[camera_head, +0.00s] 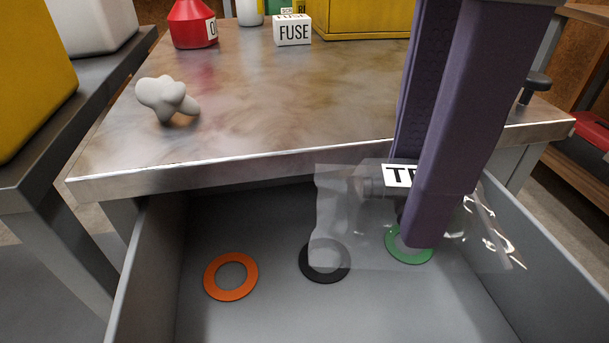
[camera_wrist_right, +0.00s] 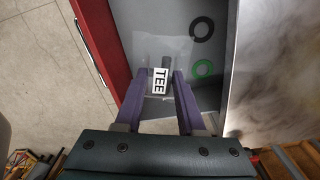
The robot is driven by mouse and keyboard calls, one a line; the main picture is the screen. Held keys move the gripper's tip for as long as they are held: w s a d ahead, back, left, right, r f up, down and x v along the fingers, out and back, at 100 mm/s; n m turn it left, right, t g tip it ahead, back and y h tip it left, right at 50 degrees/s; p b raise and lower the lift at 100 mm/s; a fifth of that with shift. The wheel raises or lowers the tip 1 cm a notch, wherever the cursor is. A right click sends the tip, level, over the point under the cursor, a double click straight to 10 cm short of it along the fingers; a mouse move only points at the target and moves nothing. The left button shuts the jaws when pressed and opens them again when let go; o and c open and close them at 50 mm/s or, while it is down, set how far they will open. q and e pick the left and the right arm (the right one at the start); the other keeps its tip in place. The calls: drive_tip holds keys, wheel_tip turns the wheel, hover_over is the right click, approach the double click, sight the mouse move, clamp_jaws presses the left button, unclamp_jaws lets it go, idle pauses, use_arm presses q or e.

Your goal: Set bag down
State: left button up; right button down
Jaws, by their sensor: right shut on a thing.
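A clear plastic bag (camera_head: 340,205) with a white label hangs in my right gripper (camera_head: 410,207). The label reads "TEE" in the right wrist view, where the bag (camera_wrist_right: 158,52) shows between the purple fingers (camera_wrist_right: 160,84). A dark fitting shows through the plastic beside the label. The gripper is shut on the bag, over the open grey drawer (camera_head: 275,315). In the head view the bag overlaps the black ring (camera_head: 325,278) and the green ring (camera_head: 410,258). I cannot tell whether it touches the drawer floor. My left gripper is not in view.
An orange ring (camera_head: 231,276) lies at the drawer's left. The metal workbench (camera_head: 270,110) above carries a pale lumpy object (camera_head: 165,97), a red container (camera_head: 192,25), a FUSE box (camera_head: 292,30) and a yellow case (camera_head: 365,20).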

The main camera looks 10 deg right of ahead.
drive_tip(key=shift+s+a+f+m, duration=0.15)
drive_tip(key=shift+f+m, duration=0.25)
drive_tip(key=shift+f, duration=0.3)
drive_tip(key=b, duration=0.4)
hover_over(357, 341)
drive_tip(key=s, duration=0.1)
drive_tip(key=shift+m, duration=0.3)
drive_tip(key=f, duration=1.5)
drive_tip(key=shift+a+f, duration=0.3)
drive_tip(key=shift+a, duration=0.05)
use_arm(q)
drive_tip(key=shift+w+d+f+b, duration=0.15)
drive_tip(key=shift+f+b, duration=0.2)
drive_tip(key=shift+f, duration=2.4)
use_arm(e)
drive_tip(key=shift+f, duration=2.15)
drive_tip(key=shift+f, duration=0.1)
drive_tip(key=c, duration=0.5)
unclamp_jaws()
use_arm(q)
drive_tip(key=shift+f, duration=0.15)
